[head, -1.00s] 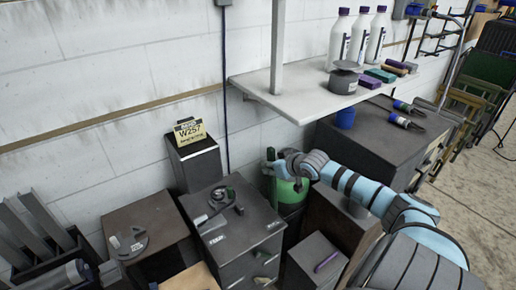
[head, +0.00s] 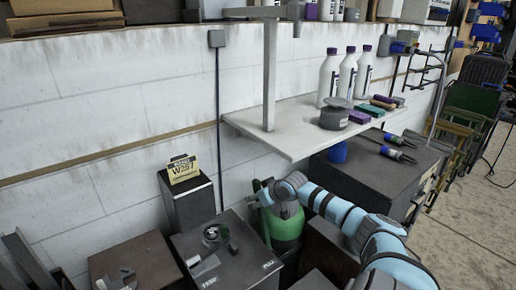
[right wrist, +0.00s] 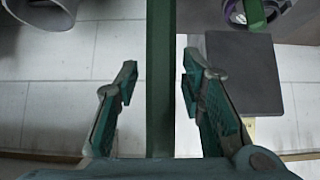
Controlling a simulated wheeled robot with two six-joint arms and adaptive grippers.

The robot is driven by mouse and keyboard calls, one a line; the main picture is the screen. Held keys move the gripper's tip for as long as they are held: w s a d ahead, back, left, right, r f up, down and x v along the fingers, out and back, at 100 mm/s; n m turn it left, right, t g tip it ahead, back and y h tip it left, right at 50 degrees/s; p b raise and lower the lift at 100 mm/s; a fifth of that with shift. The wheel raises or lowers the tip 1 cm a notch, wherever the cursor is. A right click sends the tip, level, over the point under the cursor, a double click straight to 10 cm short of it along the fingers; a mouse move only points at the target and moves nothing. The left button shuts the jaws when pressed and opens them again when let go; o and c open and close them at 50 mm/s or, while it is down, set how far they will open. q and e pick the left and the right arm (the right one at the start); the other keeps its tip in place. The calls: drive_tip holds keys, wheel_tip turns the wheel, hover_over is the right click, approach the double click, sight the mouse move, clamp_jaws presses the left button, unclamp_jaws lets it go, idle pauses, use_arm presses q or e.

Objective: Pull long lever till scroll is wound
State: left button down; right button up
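My right arm comes in from the lower right in the head view. Its gripper (head: 258,192) is beside a green tank (head: 284,222), small and partly hidden there. In the right wrist view the gripper (right wrist: 160,85) is open, with a finger on each side and gaps in the middle. A long dark green bar (right wrist: 160,45) runs between the fingers, apart from both fingertips; I cannot tell whether it is the long lever. I cannot make out a scroll for certain. My left gripper is not in view.
A yellow W257 card (head: 183,170) tops a tall dark box (head: 190,208). A lower dark box (head: 245,262) bears small parts. A white shelf (head: 285,138) with bottles (head: 347,75) overhangs the tank area. Another dark cabinet (head: 375,170) stands at right. Open floor (head: 470,230) lies far right.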

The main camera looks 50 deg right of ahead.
sight(258, 181)
drive_tip(key=shift+r, duration=0.45)
wheel_tip(258, 181, up, 9)
drive_tip(key=shift+r, duration=0.1)
